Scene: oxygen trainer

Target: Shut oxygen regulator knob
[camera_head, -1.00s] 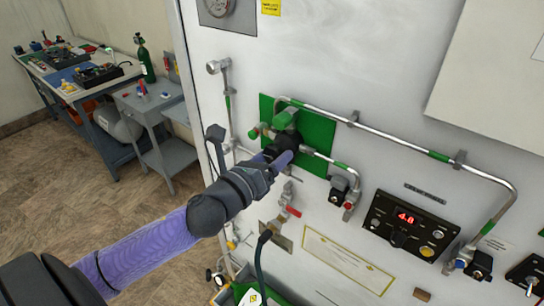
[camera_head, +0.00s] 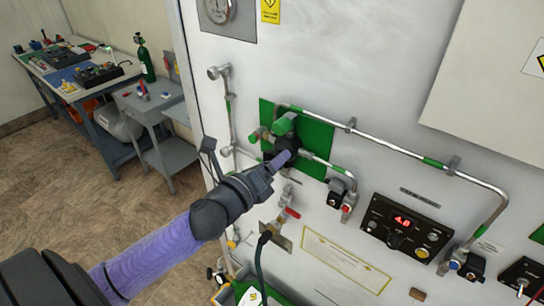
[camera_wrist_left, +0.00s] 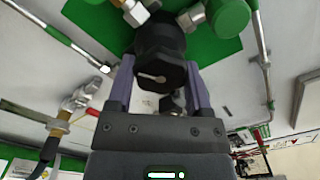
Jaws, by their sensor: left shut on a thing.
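The oxygen regulator knob (camera_head: 290,146) is black and sits on the regulator in front of a green plate (camera_head: 318,133) on the white panel. In the left wrist view the knob (camera_wrist_left: 160,62) faces the camera, with a pale line on its front. My left gripper (camera_head: 277,161) reaches it from the lower left. In the left wrist view its two purple fingers (camera_wrist_left: 160,82) stand on either side of the knob, shut on it. The fingers hide part of the knob in the head view. My right gripper is not in view.
Metal pipes (camera_head: 392,146) run along the panel around the regulator. A red-handled valve (camera_head: 290,212) and a black hose are just below. A black control box (camera_head: 405,225) with a red display is at the lower right. A gauge (camera_head: 218,10) is above. Workbenches stand at the far left.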

